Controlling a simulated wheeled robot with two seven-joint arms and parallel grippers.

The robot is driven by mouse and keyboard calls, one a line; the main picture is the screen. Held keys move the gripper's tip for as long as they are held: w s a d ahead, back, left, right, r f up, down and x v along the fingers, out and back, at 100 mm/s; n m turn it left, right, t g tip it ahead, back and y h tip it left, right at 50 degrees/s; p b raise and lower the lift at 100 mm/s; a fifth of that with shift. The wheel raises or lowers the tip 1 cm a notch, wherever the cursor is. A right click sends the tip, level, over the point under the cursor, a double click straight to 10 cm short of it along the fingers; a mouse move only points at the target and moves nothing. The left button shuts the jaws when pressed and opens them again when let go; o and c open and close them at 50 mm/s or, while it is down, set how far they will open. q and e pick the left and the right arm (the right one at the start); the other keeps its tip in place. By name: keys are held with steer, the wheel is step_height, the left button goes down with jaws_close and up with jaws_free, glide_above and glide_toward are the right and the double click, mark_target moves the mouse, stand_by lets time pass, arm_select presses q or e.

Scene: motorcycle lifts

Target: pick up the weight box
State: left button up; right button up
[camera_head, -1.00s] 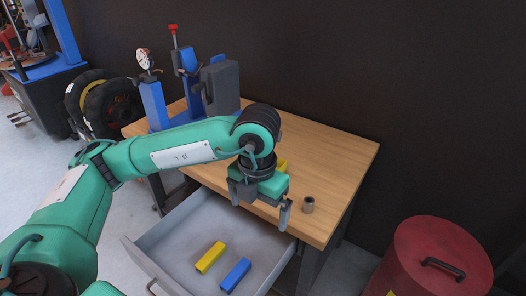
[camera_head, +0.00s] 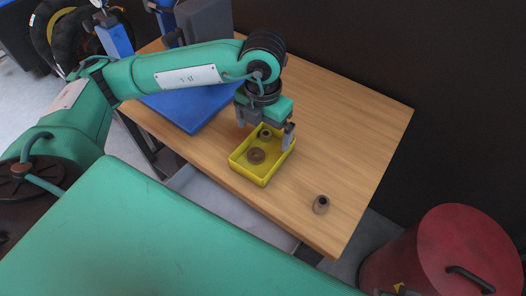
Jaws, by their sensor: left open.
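The yellow weight box (camera_head: 248,175) stands on the wooden workbench and holds brown round weights (camera_head: 257,156). My left gripper (camera_head: 264,135) is open over the far end of the box, pointing down. One finger is by the box's far left side and the other by its right side. I cannot tell whether the fingers touch the box. The gripper hides part of the box's far end. My right gripper is out of view.
A small dark metal cylinder (camera_head: 321,205) stands on the workbench (camera_head: 345,125) near its front right. A blue plate (camera_head: 190,112) with a stand lies at the left. A red drum (camera_head: 455,245) stands on the floor at right. The bench's right part is mostly clear.

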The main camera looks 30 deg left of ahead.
mark_target(263, 153)
arm_select(q)
step_height(263, 153, down, 3)
steer(key=shift+r, duration=0.1)
step_height(263, 153, down, 5)
steer(key=shift+a+f+b, duration=0.15)
steer(key=shift+b, duration=0.2)
steer(key=shift+w, duration=0.1)
steer(key=c, duration=0.7)
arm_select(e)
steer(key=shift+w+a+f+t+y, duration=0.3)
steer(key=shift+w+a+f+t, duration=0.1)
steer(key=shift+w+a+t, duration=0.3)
